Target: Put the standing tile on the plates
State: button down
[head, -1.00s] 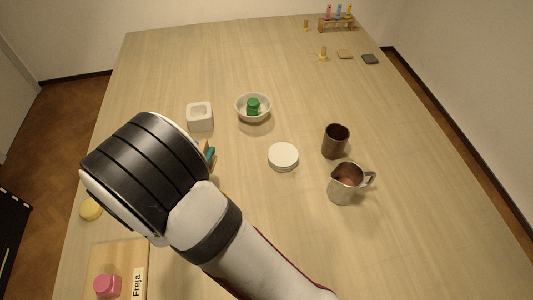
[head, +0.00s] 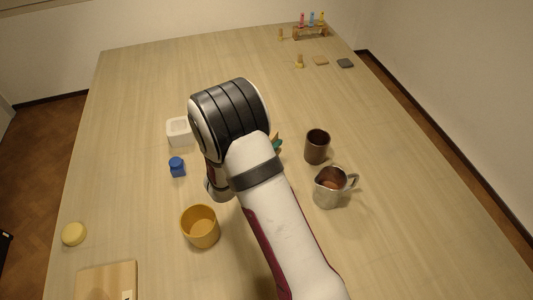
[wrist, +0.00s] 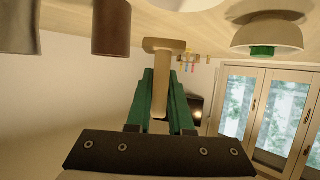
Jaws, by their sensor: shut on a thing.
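In the head view my arm hides the plates and most of the tile. Only a bit of a teal finger (head: 278,145) shows right of my wrist.
A brown cup (head: 317,147) and a metal pitcher (head: 329,190) stand close on the right. A white bowl (wrist: 268,35) holds a green jar (wrist: 262,50).

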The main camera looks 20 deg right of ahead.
jog(key=f, duration=0.2)
jog(key=a+f, duration=0.1)
jog(key=f, duration=0.1)
jog(key=shift+w+a, duration=0.1)
jog(key=shift+w, duration=0.3)
jog(key=shift+f, duration=0.45)
jog(key=shift+f, duration=0.15)
jog(key=c, duration=0.8)
grip_release()
